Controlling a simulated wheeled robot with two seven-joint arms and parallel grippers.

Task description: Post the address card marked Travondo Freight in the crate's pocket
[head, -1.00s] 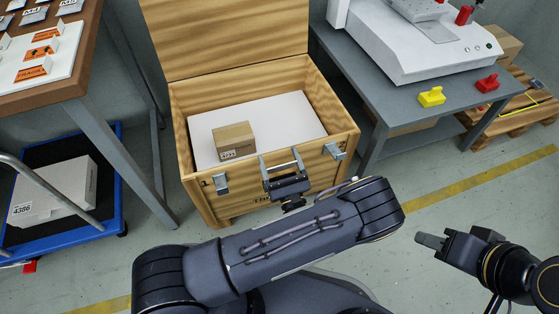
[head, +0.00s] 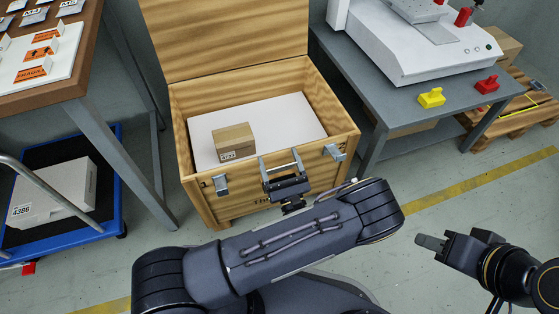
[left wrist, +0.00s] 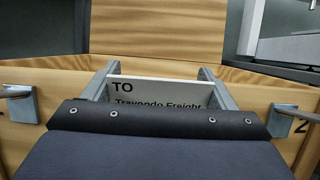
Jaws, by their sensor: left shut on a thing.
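The address card (left wrist: 160,92) is white, with "TO" and "Travondo Freight" in black in the left wrist view; its lower part is hidden behind my gripper body. My left gripper (head: 281,163) is shut on it, one finger at each side edge. It is at the front wall of the wooden crate (head: 240,205), near the rim and between two metal latches. The crate's pocket is hidden behind my gripper and the card, so I cannot tell whether the card is in it. My right gripper (head: 430,241) is over the floor at right, apart from the crate; its finger gap is unclear.
The crate's lid stands open; a small cardboard box (head: 234,142) sits on a white surface inside. A grey bench (head: 440,118) with yellow and red pieces stands right. A table (head: 75,88) with labels and a blue cart (head: 112,215) are at left.

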